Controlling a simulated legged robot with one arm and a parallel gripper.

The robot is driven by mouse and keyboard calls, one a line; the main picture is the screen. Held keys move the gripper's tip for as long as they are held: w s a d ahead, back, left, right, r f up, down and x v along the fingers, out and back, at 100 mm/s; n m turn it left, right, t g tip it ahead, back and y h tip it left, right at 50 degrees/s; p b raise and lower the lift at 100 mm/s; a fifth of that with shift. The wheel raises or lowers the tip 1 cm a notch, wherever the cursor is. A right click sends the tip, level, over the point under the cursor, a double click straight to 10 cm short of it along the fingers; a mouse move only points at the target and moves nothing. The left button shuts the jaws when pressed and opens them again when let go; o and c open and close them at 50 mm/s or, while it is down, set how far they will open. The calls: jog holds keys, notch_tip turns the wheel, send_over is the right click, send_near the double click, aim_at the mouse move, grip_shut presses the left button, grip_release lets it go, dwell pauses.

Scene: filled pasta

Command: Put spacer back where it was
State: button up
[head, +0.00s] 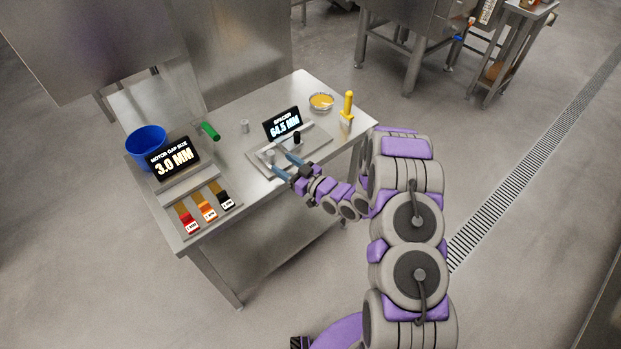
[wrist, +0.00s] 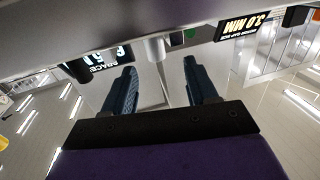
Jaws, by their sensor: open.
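The light grey cylinder, which looks like the spacer (head: 269,156), stands on the flat metal plate of the spacer gauge (head: 305,143), below the display reading "SPACER 64.5 MM" (head: 282,124). It also shows in the wrist view (wrist: 157,48), upside down, just beyond and between my fingertips. My gripper (head: 280,161) is open and empty at the plate's front edge, its fingers pointing towards the cylinder. In the wrist view my gripper (wrist: 160,75) shows a wide gap between the two blue fingers. A black knob (head: 297,137) stands on the gauge, right of the cylinder.
Another small metal cylinder (head: 245,125) stands behind on the table (head: 225,115). A display reading "MOTOR GAP SIZE 3.0 MM" (head: 173,158), a blue bowl (head: 146,141), a green item (head: 210,131) and coloured tags (head: 208,211) are at left. A yellow-handled tool (head: 348,104) and yellow-filled dish (head: 321,101) are at right.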

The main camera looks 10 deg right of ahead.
jog(key=p+v, duration=0.1)
jog(key=v, duration=0.9)
jog(key=w+d+r+g+h, duration=0.3)
jog(key=w+d+r+h, duration=0.1)
jog(key=d+h, duration=0.5)
jog(key=s+d+r+m+g+h, duration=0.3)
jog(key=s+d+r+m+h, duration=0.15)
jog(key=s+d+r, duration=0.35)
jog(key=s+a+r+m+g, duration=0.1)
jog(key=s+a+r+g, duration=0.1)
jog(key=s, duration=0.9)
jog(key=s+a+r+m+g, duration=0.2)
jog(key=s+r, duration=0.5)
jog(key=s, duration=0.5)
jog(key=s+a+r+m+g, duration=0.1)
jog(key=s+a+r+g, duration=0.3)
jog(key=s, duration=0.8)
jog(key=shift+a+r+m, duration=0.3)
jog(key=shift+a+m, duration=0.05)
jog(key=shift+a, duration=0.25)
